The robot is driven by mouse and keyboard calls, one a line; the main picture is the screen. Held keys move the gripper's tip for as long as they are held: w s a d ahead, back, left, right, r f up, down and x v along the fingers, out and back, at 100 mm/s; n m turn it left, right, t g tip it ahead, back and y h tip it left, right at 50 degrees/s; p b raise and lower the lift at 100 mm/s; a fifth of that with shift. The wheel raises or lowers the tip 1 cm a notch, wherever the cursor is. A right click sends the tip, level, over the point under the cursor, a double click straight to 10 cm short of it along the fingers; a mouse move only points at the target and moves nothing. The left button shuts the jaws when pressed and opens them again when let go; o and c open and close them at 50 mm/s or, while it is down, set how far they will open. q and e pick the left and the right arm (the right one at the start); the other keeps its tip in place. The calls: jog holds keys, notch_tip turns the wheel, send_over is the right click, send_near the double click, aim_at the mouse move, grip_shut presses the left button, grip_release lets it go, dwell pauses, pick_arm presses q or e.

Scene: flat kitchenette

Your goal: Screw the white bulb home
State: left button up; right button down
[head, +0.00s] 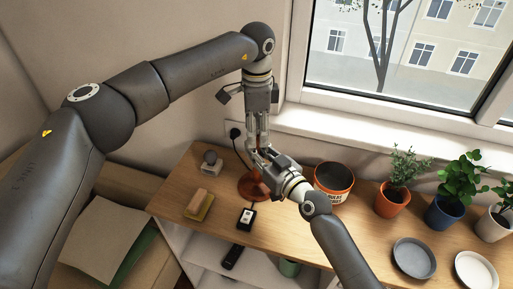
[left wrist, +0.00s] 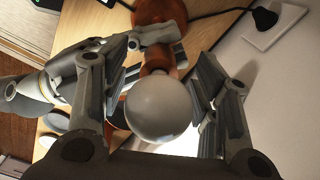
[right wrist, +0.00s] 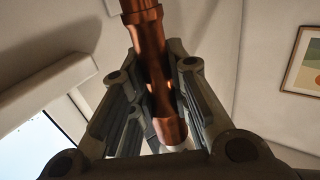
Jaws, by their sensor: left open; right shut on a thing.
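The white bulb (left wrist: 157,108) shows large in the left wrist view, in line with the copper lamp socket (left wrist: 157,62); how deep it sits cannot be told. My left gripper (head: 258,148) points down from above. It is open, with one finger on each side of the bulb. My right gripper (head: 262,163) comes in from the lower right and is shut on the copper lamp stem (right wrist: 152,62), which runs between its fingers in the right wrist view. The round red-brown lamp base (head: 250,187) rests on the wooden counter. In the head view the grippers hide the bulb.
Near the lamp lie a sponge block (head: 200,204), a black device (head: 247,217) and a small grey object (head: 211,162). An orange-banded pot (head: 333,182), potted plants (head: 393,197) and plates (head: 413,257) stand to the right. A cable runs to the wall socket (head: 235,132).

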pick_arm(q)
jog(key=c, duration=1.2)
